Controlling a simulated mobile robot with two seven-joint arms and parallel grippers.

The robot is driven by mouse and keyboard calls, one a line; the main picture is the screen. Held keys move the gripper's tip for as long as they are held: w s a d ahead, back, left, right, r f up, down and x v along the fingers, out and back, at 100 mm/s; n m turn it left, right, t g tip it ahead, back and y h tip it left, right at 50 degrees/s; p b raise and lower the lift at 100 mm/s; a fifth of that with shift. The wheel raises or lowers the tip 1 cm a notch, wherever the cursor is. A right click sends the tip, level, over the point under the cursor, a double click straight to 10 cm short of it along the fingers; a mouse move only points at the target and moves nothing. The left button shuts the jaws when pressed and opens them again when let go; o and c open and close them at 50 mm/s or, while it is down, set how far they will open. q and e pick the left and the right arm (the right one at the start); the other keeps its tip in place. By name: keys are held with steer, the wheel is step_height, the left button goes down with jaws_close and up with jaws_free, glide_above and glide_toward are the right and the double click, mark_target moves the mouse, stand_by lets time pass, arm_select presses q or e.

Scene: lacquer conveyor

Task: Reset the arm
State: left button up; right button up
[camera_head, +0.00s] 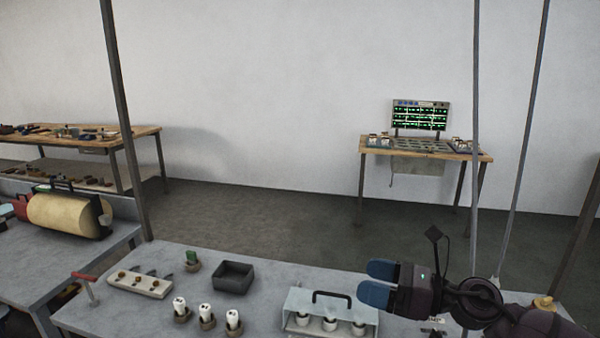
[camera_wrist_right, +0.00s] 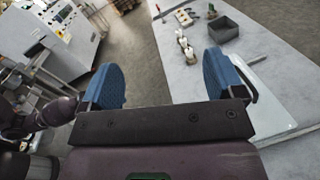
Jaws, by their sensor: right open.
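My right gripper (camera_head: 380,283) comes in from the right in the head view, with two blue fingertips. It is above the right part of the grey table, at the right edge of a clear case with a black handle. In the right wrist view its blue fingers (camera_wrist_right: 165,82) stand wide apart with nothing between them. My left gripper is not clearly seen in either view.
The grey table (camera_head: 240,310) bears a clear case (camera_head: 300,300) with white-topped items, several white cylinders in brown holders (camera_head: 206,314), a dark square tray (camera_head: 233,278) and a pale strip with knobs (camera_head: 140,283). A wooden table (camera_head: 440,152) with a lit panel (camera_head: 420,115) stands behind.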

steer(key=s+d+f+m+t+h, duration=0.45)
steer(key=d+m+h, duration=0.35)
steer(key=m, duration=1)
steer(key=s+d+f+m+t+h, duration=0.3)
steer(key=d+f+m+t+h, duration=0.25)
steer(key=m+h, duration=0.8)
steer(key=s+f+m+g+y, duration=0.1)
steer(key=s+f+m+g, duration=0.35)
steer(key=s, duration=0.25)
steer(key=s+d+f+m+g+y, duration=0.1)
steer(key=s+f+m+g+y, duration=0.15)
steer(key=s+m+g, duration=0.35)
steer(key=s+f+m+g, duration=0.3)
steer(key=s+f+m, duration=0.15)
steer(key=s, duration=0.45)
arm_select(q)
step_height(320, 180, down, 10)
steer(key=b, duration=0.9)
steer(key=shift+s+d+g, duration=0.2)
steer(key=shift+s+g, duration=0.1)
steer(key=shift+g, duration=0.1)
arm_select(e)
steer(key=w+f+t, duration=0.3)
steer(key=f, duration=0.7)
steer(key=w+f+n+t+y, duration=0.1)
steer(key=w+f+t, duration=0.3)
steer(key=f, duration=0.6)
steer(key=shift+w+a, duration=0.2)
steer(key=shift+a, duration=0.05)
